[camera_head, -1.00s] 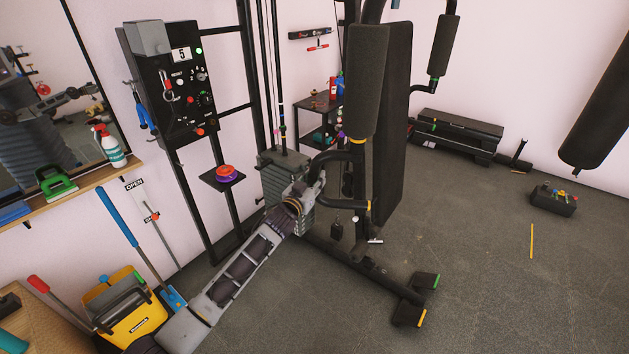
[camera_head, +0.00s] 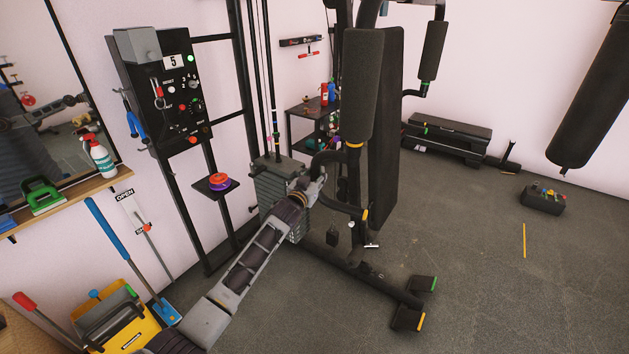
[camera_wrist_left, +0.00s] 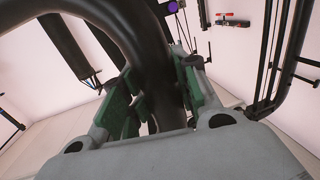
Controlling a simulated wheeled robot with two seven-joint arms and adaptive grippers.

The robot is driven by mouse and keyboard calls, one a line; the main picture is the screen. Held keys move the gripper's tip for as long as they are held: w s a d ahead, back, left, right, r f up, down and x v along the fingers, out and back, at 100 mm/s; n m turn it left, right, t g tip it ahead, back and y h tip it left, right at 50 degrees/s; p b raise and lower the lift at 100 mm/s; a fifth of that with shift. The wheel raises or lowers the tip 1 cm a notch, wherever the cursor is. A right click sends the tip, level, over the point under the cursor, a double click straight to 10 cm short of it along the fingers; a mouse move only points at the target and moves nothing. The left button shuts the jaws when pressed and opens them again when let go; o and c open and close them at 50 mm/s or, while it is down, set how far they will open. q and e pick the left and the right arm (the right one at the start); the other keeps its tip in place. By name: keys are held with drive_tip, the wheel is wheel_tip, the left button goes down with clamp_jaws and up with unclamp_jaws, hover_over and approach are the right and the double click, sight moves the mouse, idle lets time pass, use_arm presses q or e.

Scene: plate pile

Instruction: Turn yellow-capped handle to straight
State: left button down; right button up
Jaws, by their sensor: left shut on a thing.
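The yellow-capped handle (camera_head: 345,208) is a black curved tube low on the exercise machine, with a small yellow-orange cap at its right end. My left gripper (camera_head: 317,180) is at the left bend of this tubing, away from the cap. In the left wrist view, a thick black curved tube (camera_wrist_left: 150,50) passes between the green finger pads of my left gripper (camera_wrist_left: 160,100), which is shut on it. The cap is not clear in that view. My right gripper is in neither view.
A tall foam roller (camera_head: 364,85) and black backrest (camera_head: 388,130) stand just above the handle. The weight stack (camera_head: 270,190) is behind my left forearm. A control panel (camera_head: 165,90) hangs on the left. The floor at right is mostly open.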

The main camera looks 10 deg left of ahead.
use_arm(q)
drive_tip(key=shift+w+r, duration=0.25)
drive_tip(key=shift+w, duration=0.15)
idle(0.5)
drive_tip(key=c, duration=1.3)
unclamp_jaws()
drive_tip(key=shift+o, duration=1)
drive_tip(key=shift+f, duration=0.1)
drive_tip(key=shift+d, duration=0.1)
drive_tip(key=shift+f, duration=0.1)
drive_tip(key=shift+s, duration=0.2)
drive_tip(key=v, duration=1.1)
drive_tip(key=shift+s+a, duration=0.2)
drive_tip(key=shift+s, duration=0.1)
